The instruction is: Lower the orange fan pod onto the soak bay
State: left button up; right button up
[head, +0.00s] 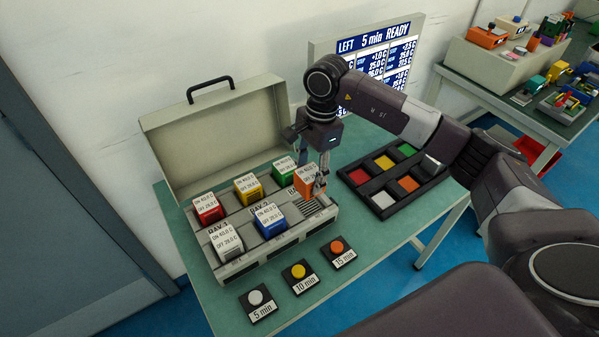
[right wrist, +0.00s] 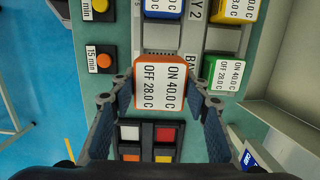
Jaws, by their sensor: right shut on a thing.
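The orange fan pod (head: 302,181) has a white label on top. My right gripper (head: 321,184) is shut on it, with a finger on each side, as the right wrist view (right wrist: 161,84) shows. The pod is over the right end of the soak case (head: 298,233), beside the green pod (head: 284,166). In the right wrist view the orange pod (right wrist: 160,103) looks larger than its neighbours; its underside is hidden, so I cannot tell if it touches the bay. My left gripper is not in view.
Red (head: 208,208), yellow (head: 248,186), white (head: 226,240) and blue (head: 269,219) pods stand in the case. Its raised lid (head: 215,130) is behind. Timer buttons (head: 299,271) line the front. A black tray (head: 413,203) with coloured squares lies right.

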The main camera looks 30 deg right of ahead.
jog(key=shift+d+f, duration=0.1)
jog(key=shift+f, duration=0.35)
jog(key=shift+f+b, duration=0.25)
jog(key=shift+b, duration=0.05)
jog(key=shift+f+b, duration=0.65)
jog(key=shift+f, duration=0.75)
jog(key=shift+f+b, duration=0.4)
jog(key=shift+f, duration=0.15)
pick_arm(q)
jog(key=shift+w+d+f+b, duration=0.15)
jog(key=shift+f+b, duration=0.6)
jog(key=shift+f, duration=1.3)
pick_arm(e)
jog(key=shift+f, duration=0.85)
pick_arm(q)
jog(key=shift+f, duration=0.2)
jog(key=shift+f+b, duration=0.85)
jog(key=shift+b, duration=0.2)
pick_arm(e)
jog(key=shift+f, duration=0.45)
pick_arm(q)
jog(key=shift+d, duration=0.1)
pick_arm(e)
jog(key=o, duration=1.4)
